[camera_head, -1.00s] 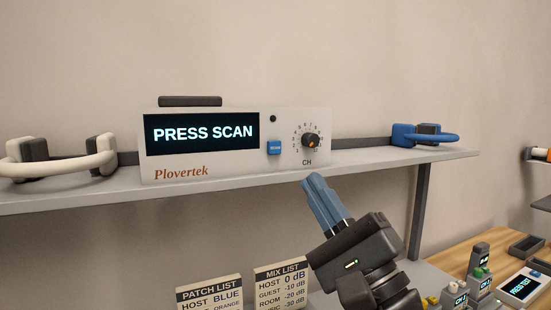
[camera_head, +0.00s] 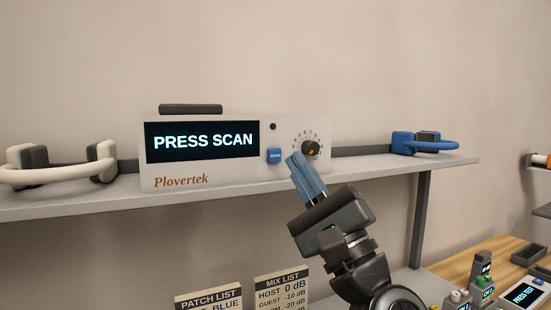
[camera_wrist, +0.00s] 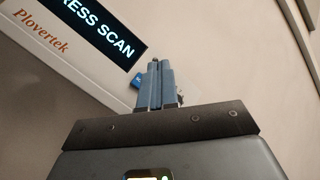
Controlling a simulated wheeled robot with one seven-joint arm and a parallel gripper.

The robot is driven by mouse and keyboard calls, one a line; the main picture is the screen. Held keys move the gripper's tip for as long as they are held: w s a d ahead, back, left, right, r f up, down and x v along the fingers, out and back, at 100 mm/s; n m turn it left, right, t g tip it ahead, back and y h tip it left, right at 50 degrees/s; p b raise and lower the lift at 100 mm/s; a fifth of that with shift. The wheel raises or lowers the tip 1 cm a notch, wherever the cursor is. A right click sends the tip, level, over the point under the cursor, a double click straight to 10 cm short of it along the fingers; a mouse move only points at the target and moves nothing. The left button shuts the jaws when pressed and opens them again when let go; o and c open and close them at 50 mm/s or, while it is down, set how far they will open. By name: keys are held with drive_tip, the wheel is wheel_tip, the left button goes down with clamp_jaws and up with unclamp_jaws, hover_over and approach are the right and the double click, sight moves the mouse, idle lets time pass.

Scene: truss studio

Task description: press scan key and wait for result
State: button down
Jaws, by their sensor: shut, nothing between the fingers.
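A white Plovertek unit (camera_head: 225,177) stands on the shelf, and its dark display (camera_head: 202,141) reads "PRESS SCAN". Its blue key (camera_head: 274,156) sits right of the display, below a small dark indicator. A black channel knob (camera_head: 310,149) is further right. My gripper (camera_head: 294,158) is shut and empty, its blue fingers pointing up and left. In the head view the tips lie just right of the key; I cannot tell whether they touch the unit. In the wrist view, the key (camera_wrist: 138,81) shows partly behind the shut fingers (camera_wrist: 154,66).
White headphones (camera_head: 50,172) lie on the shelf (camera_head: 80,202) at the left, and blue headphones (camera_head: 425,143) at the right. Two list cards, one the mix list (camera_head: 281,290), stand below. A desk with small devices (camera_head: 524,294) is at the lower right.

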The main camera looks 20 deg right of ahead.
drive_tip(key=shift+w+b, duration=0.6)
drive_tip(key=shift+w, duration=1.8)
drive_tip(key=shift+w, duration=0.15)
drive_tip(key=shift+w, duration=0.25)
drive_tip(key=shift+w+b, duration=0.35)
idle(0.8)
drive_tip(key=shift+s, duration=0.8)
drive_tip(key=shift+p, duration=0.3)
drive_tip(key=shift+s+p, duration=0.6)
drive_tip(key=shift+s, duration=1.9)
